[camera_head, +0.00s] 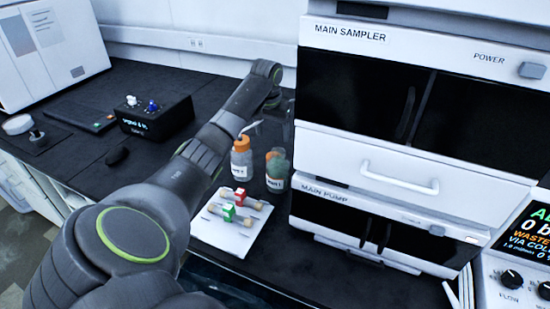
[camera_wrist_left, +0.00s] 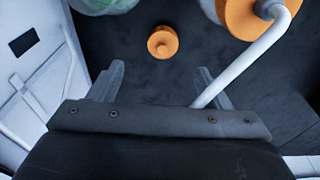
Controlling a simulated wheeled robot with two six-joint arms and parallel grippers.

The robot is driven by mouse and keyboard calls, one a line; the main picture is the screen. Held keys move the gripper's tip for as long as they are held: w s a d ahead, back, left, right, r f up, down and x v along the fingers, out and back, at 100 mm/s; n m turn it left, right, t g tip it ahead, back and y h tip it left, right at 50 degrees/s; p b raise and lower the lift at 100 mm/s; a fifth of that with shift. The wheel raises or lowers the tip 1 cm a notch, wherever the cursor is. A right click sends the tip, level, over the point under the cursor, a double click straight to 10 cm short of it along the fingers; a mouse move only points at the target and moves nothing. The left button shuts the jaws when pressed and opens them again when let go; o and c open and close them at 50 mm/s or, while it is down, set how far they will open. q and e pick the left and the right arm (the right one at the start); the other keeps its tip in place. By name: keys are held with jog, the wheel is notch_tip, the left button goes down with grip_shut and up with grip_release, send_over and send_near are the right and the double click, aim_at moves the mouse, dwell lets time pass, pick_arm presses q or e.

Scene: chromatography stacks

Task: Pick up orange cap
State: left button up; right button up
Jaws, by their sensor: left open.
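A small orange cap (camera_wrist_left: 162,42) lies on the dark bench top in the left wrist view, apart from the bottles. My left gripper (camera_wrist_left: 160,72) is open and empty, its two fingers pointing toward the cap, which shows between and beyond their tips. In the head view my left gripper (camera_head: 280,118) hangs above the bottles beside the sampler, its fingertips hard to make out. A bottle with an orange top (camera_head: 242,144) and a white tube stands there; its top also shows in the left wrist view (camera_wrist_left: 238,20). My right gripper is not in view.
A greenish-topped bottle (camera_head: 277,170) stands close by, against the main pump (camera_head: 345,208) side. A white sheet (camera_head: 214,232) with red and green fittings lies in front. The white tube (camera_wrist_left: 262,48) runs close to one left finger. Bench to the left holds a black box (camera_head: 155,118).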

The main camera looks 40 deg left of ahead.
pick_arm(q)
jog(key=f, duration=0.3)
jog(key=w+f, duration=0.1)
jog(key=f, duration=0.1)
jog(key=shift+w+a+f, duration=0.15)
jog(key=shift+a+f, duration=0.05)
jog(key=shift+f, duration=0.8)
jog(key=shift+w+a+f, duration=0.1)
jog(key=shift+a+f, duration=0.05)
jog(key=shift+f, duration=0.9)
jog(key=shift+w+a+f, duration=0.15)
jog(key=shift+a+f, duration=0.05)
jog(key=shift+f, duration=0.8)
jog(key=shift+c, duration=0.2)
jog(key=c, duration=1)
